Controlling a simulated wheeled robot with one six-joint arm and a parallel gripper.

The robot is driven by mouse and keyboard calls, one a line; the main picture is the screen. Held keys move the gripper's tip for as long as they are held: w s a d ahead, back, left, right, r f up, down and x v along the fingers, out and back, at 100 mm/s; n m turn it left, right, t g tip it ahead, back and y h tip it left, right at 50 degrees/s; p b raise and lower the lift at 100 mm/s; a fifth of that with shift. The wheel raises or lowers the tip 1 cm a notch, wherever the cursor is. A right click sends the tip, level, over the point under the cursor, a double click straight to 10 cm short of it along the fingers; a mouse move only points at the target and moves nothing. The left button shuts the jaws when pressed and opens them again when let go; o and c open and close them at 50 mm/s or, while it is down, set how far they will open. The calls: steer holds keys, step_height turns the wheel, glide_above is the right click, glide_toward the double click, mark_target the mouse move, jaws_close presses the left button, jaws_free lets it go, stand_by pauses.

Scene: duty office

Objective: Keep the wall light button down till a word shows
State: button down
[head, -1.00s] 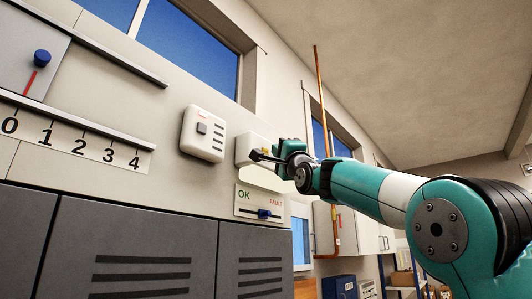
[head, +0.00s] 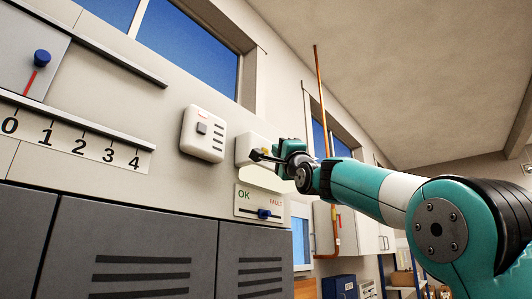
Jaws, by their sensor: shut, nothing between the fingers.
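My gripper (head: 257,155) is shut and empty, its dark fingers pointing left at a white wall box (head: 243,148). The fingers and wrist cover much of this box, and a small yellowish part (head: 266,149) shows beside them. I cannot tell whether the fingertips touch the box or whether anything on it is pressed. To its left is another white box (head: 203,134) with a grey square button, dark slots and a small reddish mark at the top. I cannot tell from the picture which box carries the light button. No readable word shows on either box.
A numbered scale (head: 75,140) and a blue knob (head: 42,57) are at the left. Grey louvred cabinets (head: 140,250) stand below. A copper pipe (head: 323,100) runs up the wall behind.

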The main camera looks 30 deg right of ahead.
steer(key=shift+w, duration=0.15)
stand_by(0.5)
steer(key=shift+w+a, duration=0.15)
steer(key=shift+w, duration=0.15)
steer(key=shift+w+a, duration=0.15)
steer(key=shift+w, duration=0.2)
stand_by(0.7)
stand_by(3.1)
steer(key=shift+s+d+b, duration=0.3)
steer(key=shift+s+b, duration=0.25)
steer(key=shift+s, duration=0.25)
steer(key=s, duration=0.1)
steer(key=s+d+b, duration=0.1)
steer(key=s, duration=0.1)
steer(key=s+b, duration=0.1)
steer(key=shift+s+d, duration=0.35)
